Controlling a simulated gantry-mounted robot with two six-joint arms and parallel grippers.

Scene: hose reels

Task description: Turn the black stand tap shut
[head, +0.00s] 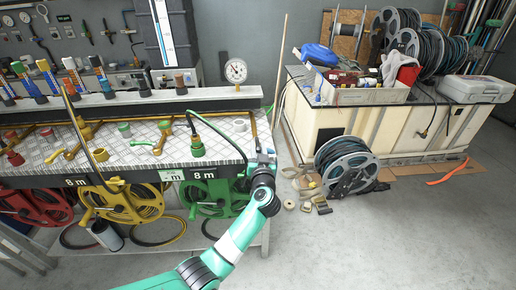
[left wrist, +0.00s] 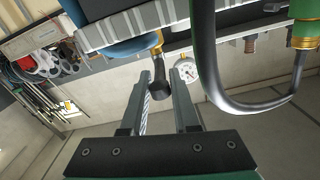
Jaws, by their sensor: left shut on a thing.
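In the left wrist view a brass tap with a black handle (left wrist: 160,82) lies between the fingertips of my left gripper (left wrist: 162,80); the gripper is shut on the black part. The tap is mostly hidden by the gripper in the head view, so I cannot tell how far it is turned. My right gripper is in neither view.
A black hose loops from a green connector (head: 197,146) close to my left gripper. A green reel (head: 215,197) and a yellow reel (head: 122,200) hang below. A grey reel (head: 347,167) stands on the floor to the right.

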